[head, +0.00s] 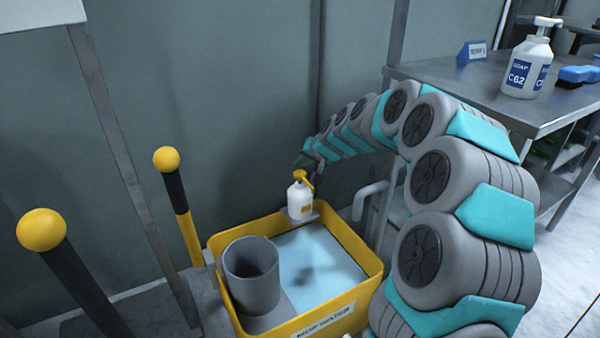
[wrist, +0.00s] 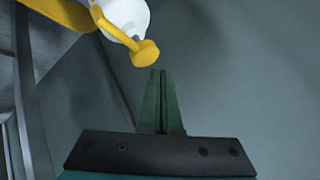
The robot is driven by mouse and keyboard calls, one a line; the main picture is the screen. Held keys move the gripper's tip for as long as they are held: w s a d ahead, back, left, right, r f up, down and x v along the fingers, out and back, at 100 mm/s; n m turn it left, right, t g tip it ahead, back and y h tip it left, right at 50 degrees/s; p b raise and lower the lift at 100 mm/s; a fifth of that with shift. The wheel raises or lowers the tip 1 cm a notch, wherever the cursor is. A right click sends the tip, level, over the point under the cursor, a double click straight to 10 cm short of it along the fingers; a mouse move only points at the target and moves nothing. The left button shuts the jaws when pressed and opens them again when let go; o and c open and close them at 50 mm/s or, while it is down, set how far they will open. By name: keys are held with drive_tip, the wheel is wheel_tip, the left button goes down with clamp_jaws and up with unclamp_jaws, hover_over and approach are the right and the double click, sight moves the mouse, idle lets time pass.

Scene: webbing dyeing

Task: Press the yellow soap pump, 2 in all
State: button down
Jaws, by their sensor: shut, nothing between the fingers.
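In the wrist view the yellow pump head (wrist: 145,53) and part of the white bottle (wrist: 128,14) show at the top. My gripper (head: 305,160) is just above and behind the pump in the head view. In the wrist view my green fingers (wrist: 157,75) are together and empty, close to the pump head. I cannot tell whether they touch it.
A grey cylinder (head: 251,265) stands in the tub beside blue water (head: 318,265). Yellow-topped posts (head: 167,160) stand at left. A metal table (head: 460,82) at right holds a larger white soap bottle (head: 527,68), a blue sign (head: 472,52) and a blue brush (head: 577,75).

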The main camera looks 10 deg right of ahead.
sight(302, 174)
idle(0.7)
drive_tip(key=shift+f+b, duration=0.3)
drive_tip(key=shift+f, duration=0.1)
drive_tip(key=shift+f+b, duration=0.55)
drive_tip(key=shift+f, duration=0.4)
idle(1.1)
drive_tip(key=shift+r, duration=0.1)
drive_tip(key=shift+r+p, duration=0.6)
drive_tip(key=shift+r, duration=0.65)
drive_tip(key=shift+r+p, duration=1.1)
drive_tip(key=shift+r, duration=1.4)
drive_tip(key=shift+r, duration=0.1)
idle(0.3)
